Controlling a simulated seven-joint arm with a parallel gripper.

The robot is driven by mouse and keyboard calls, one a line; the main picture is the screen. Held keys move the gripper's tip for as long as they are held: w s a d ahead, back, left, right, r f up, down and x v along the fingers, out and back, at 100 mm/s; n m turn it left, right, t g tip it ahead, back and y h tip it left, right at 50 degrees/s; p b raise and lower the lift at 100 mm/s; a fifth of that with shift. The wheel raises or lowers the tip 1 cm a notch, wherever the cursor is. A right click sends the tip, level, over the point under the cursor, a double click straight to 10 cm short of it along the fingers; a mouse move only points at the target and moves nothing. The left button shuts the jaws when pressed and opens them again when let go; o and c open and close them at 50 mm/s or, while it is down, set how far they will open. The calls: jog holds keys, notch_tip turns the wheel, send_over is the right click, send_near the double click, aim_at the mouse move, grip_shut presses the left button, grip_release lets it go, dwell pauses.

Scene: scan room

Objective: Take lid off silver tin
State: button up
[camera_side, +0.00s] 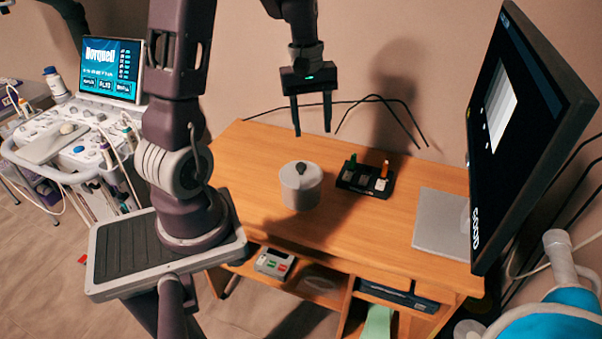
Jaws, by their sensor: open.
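The silver tin (299,196) stands upright on the wooden desk, left of its middle. Its lid (300,176) sits on top, with a dark knob (301,168) at the centre. My gripper (312,132) hangs above the desk, pointing down, with its two dark fingers apart and nothing between them. In the picture it is above the tin and slightly to the right, clear of the lid. The exact depth between the fingers and the knob cannot be told from this one view.
A black tray (365,179) with small bottles stands on the desk right of the tin. A large monitor (520,130) on a grey base (441,222) takes the desk's right side. Cables run along the wall behind. The desk (340,233) is bare in front of the tin.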

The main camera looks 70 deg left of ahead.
aim_at(301, 165)
jog(key=a+f+n, duration=0.1)
jog(key=f, duration=0.3)
jog(key=a+f+n, duration=0.1)
jog(key=f, duration=0.4)
jog(key=s+a+f+n, duration=0.1)
jog(key=a+f, duration=0.1)
jog(key=f, duration=0.2)
jog(key=shift+f+g+h, duration=0.15)
jog(key=shift+g+h, duration=0.25)
grip_shut()
